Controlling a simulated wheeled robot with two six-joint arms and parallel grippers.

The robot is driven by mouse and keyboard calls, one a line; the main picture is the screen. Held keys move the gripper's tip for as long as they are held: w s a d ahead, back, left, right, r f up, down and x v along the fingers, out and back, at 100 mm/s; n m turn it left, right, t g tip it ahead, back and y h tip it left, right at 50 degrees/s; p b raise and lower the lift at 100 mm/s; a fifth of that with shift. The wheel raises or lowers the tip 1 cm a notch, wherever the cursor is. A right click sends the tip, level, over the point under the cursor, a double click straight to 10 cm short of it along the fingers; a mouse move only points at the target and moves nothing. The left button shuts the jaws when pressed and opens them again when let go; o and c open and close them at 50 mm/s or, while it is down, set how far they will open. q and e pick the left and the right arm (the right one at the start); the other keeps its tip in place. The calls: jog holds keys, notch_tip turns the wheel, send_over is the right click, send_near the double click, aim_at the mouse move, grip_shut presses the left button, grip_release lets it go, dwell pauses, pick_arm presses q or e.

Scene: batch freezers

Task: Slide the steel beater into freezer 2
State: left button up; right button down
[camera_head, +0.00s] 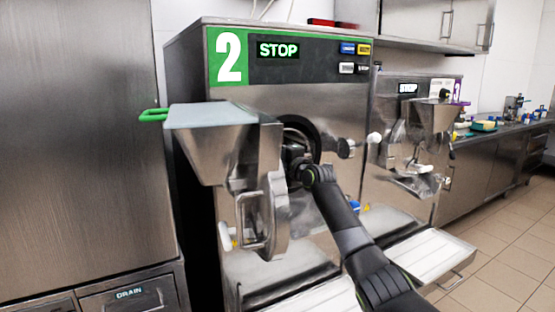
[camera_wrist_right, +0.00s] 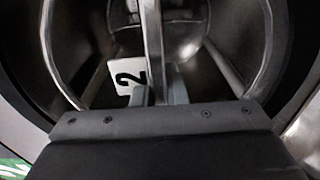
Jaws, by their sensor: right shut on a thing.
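Freezer 2 (camera_head: 285,62) stands in the middle of the head view, with a green "2" label and a STOP display. Its door and hopper (camera_head: 215,145) are swung out to the left, so the round barrel opening (camera_head: 300,132) shows partly. My right gripper (camera_wrist_right: 158,92) is at the barrel mouth, shut on the steel beater (camera_wrist_right: 152,40). The beater's curved bars spread around the gripper inside the round opening in the right wrist view. How deep the beater sits is unclear. My left gripper is out of view.
Freezer 3 (camera_head: 425,100) stands to the right with its own hopper and door. A white drip tray (camera_head: 430,255) juts out below it. The open door of freezer 2 hangs close left of my right arm. Tiled floor is clear at lower right.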

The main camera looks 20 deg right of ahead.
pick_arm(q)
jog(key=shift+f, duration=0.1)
pick_arm(e)
jog(key=c, duration=1.4)
grip_release()
jog(key=shift+o, duration=0.2)
jog(key=shift+f, duration=0.1)
jog(key=shift+s, duration=0.45)
pick_arm(q)
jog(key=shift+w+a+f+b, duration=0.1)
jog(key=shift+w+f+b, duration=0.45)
jog(key=shift+b, duration=0.45)
pick_arm(e)
jog(key=s+d, duration=0.2)
jog(key=s, duration=1.4)
jog(key=shift+s, duration=0.25)
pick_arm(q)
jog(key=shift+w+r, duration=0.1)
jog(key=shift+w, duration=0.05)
